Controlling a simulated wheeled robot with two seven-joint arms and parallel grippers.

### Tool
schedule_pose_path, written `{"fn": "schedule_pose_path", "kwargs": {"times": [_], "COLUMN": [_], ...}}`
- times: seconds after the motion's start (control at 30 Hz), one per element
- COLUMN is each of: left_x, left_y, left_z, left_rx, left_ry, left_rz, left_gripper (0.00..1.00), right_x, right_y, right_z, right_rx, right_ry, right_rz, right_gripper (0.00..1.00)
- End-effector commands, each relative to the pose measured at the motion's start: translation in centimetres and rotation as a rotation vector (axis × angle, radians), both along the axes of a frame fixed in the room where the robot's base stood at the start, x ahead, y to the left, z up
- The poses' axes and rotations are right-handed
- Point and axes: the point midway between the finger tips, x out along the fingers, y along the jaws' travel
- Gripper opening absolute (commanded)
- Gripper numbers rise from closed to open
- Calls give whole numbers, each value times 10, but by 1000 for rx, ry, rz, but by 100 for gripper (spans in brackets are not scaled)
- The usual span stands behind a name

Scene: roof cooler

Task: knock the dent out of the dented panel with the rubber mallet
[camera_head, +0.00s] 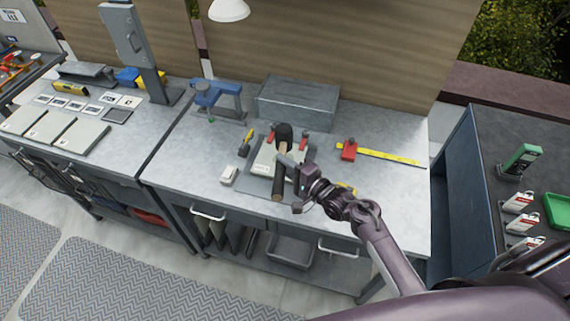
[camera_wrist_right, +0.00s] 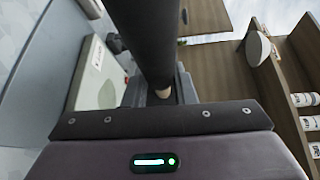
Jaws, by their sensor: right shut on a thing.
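The rubber mallet has a black head (camera_head: 284,131), a short pale wooden neck and a dark grip (camera_head: 278,185). My right gripper (camera_head: 289,162) is shut on the mallet's handle, with the head toward the back of the bench. In the right wrist view the dark handle (camera_wrist_right: 145,40) crosses the top middle, close to the camera. I cannot make out the dent. My left gripper is not in view.
Red clamps (camera_head: 303,141) stand at the plate's back edge. A grey box (camera_head: 297,103) and a blue vise (camera_head: 217,97) stand behind. A red block (camera_head: 349,150) and yellow ruler (camera_head: 390,155) lie right. A small white block (camera_head: 229,175) lies left.

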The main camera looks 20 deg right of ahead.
Motion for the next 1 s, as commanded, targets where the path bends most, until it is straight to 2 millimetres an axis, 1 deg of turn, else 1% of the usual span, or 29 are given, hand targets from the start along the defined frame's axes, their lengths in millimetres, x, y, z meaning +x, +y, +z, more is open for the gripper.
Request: {"fn": "schedule_pose_path", "kwargs": {"times": [0.03,0.2,0.47,0.57,0.7,0.87,0.93,1.0], "left_x": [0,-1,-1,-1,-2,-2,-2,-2], "left_y": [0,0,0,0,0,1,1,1], "left_z": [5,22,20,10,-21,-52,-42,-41], "left_rx": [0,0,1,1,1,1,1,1], "left_ry": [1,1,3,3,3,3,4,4], "left_rz": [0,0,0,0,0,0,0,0], "left_gripper": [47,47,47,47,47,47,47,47], "right_x": [1,1,1,1,1,1,1,1], "right_y": [0,0,1,1,1,1,1,1], "right_z": [7,24,21,9,-31,-72,-61,-62], "right_rx": [1,1,1,1,2,2,1,1], "right_ry": [-5,-6,-5,-5,-4,-5,-6,-4], "right_rz": [0,0,1,1,1,1,1,1], "right_gripper": [0,0,0,0,0,0,0,0]}}
